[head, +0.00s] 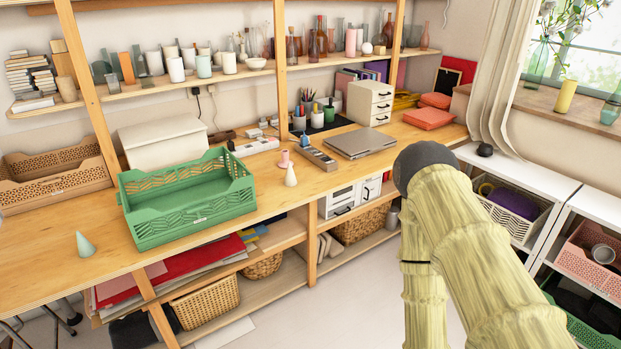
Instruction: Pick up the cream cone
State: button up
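The cream cone (291,175) stands upright on the wooden table, just right of the green crate and close to the table's front edge. A small pink piece (284,159) stands just behind it, and a small blue piece (304,140) is farther back to the right. A pale green cone (85,244) stands near the front edge at the left. My arm shows at the right over the floor, with a dark rounded joint at its top. My gripper is not in view.
The green crate (158,226) stands left of the cream cone. The wooden table (30,255) has bare room at the left.

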aim_at(290, 180)
jog(key=z, duration=1.5)
jog(key=i, duration=1.3)
jog(key=u, duration=2.8)
